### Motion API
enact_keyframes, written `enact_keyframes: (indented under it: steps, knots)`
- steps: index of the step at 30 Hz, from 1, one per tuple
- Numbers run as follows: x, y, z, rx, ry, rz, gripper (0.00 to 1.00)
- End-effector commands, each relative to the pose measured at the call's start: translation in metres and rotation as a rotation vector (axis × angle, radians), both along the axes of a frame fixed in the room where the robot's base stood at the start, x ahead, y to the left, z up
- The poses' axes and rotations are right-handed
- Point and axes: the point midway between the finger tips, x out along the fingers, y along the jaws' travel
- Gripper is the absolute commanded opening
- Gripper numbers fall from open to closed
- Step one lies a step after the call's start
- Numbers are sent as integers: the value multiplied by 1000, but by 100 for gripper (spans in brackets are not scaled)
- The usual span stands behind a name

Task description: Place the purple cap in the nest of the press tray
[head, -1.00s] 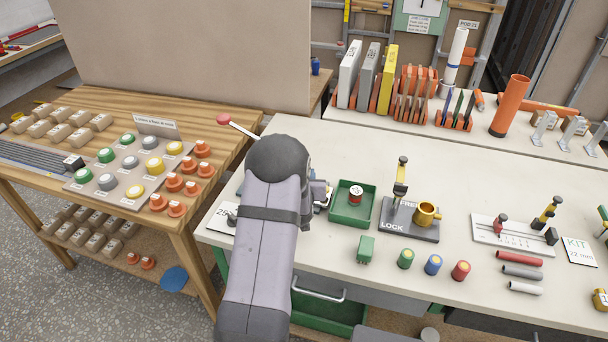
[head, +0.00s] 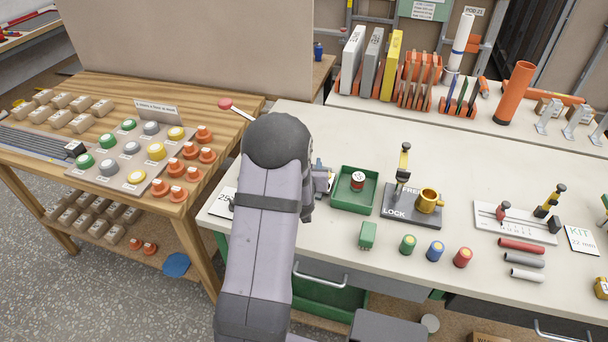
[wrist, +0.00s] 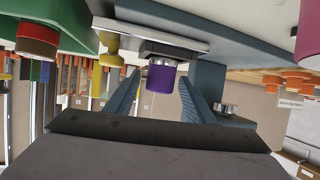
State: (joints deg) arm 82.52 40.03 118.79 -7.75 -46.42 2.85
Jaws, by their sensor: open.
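The purple cap (wrist: 160,79) shows in the wrist view, which looks upside down. It lies between the two spread fingers of my gripper (wrist: 162,86), beside a dark part with a silver rim. I cannot tell whether either finger touches it. In the head view my arm hides the cap and most of the gripper; a small part of its end shows near the green bin.
The green bin (head: 338,201) holds a red item with a white top. A green block (head: 367,235) and green, blue and red capped pieces stand along the front. A slotted white fixture (head: 490,226) is farther right. Bare tabletop lies behind the press tray.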

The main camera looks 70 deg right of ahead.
Motion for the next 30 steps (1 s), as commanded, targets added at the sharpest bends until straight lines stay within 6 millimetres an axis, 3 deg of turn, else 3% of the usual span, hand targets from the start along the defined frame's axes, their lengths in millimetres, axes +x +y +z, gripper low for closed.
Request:
enact_keyframes:
  steps: [9, 15, 30]
  knots:
    - [-12, 48, 20, -2, 0, 0, 49]
    - [-17, 68, 30, -3, 0, 0, 49]
    - [-19, 79, 34, -1, 0, 0, 49]
